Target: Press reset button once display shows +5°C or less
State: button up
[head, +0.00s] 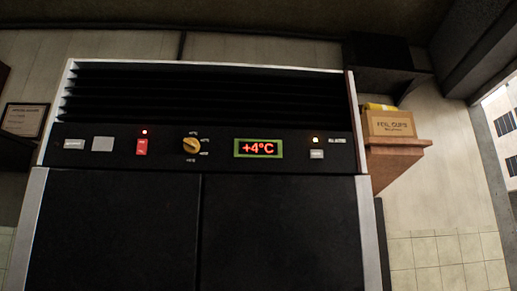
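The display (258,148) on the black control panel reads +4°C in red digits inside a green frame. A small grey-white button (317,154) sits to the right of the display, under a lit indicator lamp (315,139). Two more light-grey pieces, a left one (74,144) with tiny lettering and a plain one (103,144), are at the panel's left end. The lettering is too small to tell which one is the reset button. My gripper is not in view, and nothing covers the panel.
A red switch (141,146) below a red lamp (145,132) and a yellow knob (191,145) sit on the same panel. Black louvres (210,92) are above and dark doors (110,230) below. A cardboard box (390,123) rests on a wooden shelf (398,153) at the right.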

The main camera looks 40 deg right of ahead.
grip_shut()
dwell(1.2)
